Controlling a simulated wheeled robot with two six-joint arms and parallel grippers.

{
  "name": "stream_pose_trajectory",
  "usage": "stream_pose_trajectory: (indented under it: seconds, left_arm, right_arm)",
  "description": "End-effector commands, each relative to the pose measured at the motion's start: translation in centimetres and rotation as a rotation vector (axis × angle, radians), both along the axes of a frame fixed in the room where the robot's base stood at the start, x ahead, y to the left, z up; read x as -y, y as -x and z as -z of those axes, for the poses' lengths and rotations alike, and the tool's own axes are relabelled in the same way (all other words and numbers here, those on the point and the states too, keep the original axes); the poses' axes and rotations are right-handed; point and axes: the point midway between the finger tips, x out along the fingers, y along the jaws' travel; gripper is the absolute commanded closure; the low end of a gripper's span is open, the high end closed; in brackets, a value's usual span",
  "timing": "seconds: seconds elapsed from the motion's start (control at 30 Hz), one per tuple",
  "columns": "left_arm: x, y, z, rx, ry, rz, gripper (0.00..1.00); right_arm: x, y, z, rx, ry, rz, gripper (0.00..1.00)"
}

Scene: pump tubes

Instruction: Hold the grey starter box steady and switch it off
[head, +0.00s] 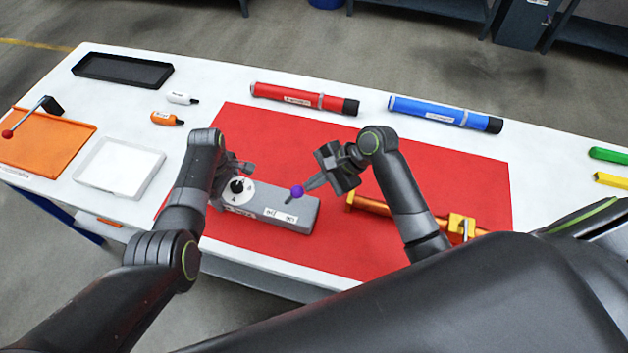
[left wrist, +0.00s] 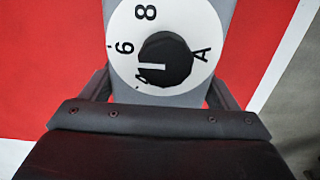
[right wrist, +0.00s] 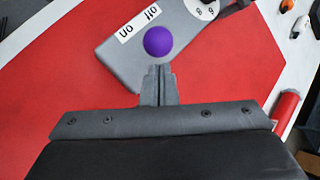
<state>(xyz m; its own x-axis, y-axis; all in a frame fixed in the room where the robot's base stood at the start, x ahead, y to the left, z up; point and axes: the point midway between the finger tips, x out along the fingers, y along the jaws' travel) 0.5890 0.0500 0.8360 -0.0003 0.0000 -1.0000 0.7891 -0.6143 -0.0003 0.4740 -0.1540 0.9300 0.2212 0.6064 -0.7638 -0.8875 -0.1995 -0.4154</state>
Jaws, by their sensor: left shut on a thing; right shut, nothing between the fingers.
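The grey starter box (head: 262,207) lies on the red mat, with a white dial and black knob (head: 237,186) at its left end. It also shows in the left wrist view (left wrist: 190,12). An ON/OFF label (head: 281,216) is on its right part. A lever with a purple ball (head: 297,191) stands at that end; the ball hides much of it in the right wrist view (right wrist: 158,41). My left gripper (head: 232,178) is shut on the box's dial end, one finger on each side. My right gripper (head: 308,187) is shut and empty, its tips close beside the purple ball; contact is unclear.
An orange bar with yellow blocks (head: 462,226) lies right of the box, behind my right arm. Red (head: 300,96) and blue (head: 440,112) tubes lie along the far edge. A white tray (head: 118,167), orange tray (head: 45,143) and black tray (head: 122,69) sit at left.

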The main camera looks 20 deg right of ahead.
Motion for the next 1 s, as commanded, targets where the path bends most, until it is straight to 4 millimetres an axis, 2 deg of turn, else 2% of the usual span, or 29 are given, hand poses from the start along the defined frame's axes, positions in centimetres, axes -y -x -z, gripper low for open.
stream_pose_trajectory:
  seconds: [1.0]
  left_arm:
    - [0.05,-0.01,-0.03,0.001,0.001,0.000,0.60]
  right_arm:
    - [-0.84,-0.62,-0.74,0.001,-0.003,0.000,1.00]
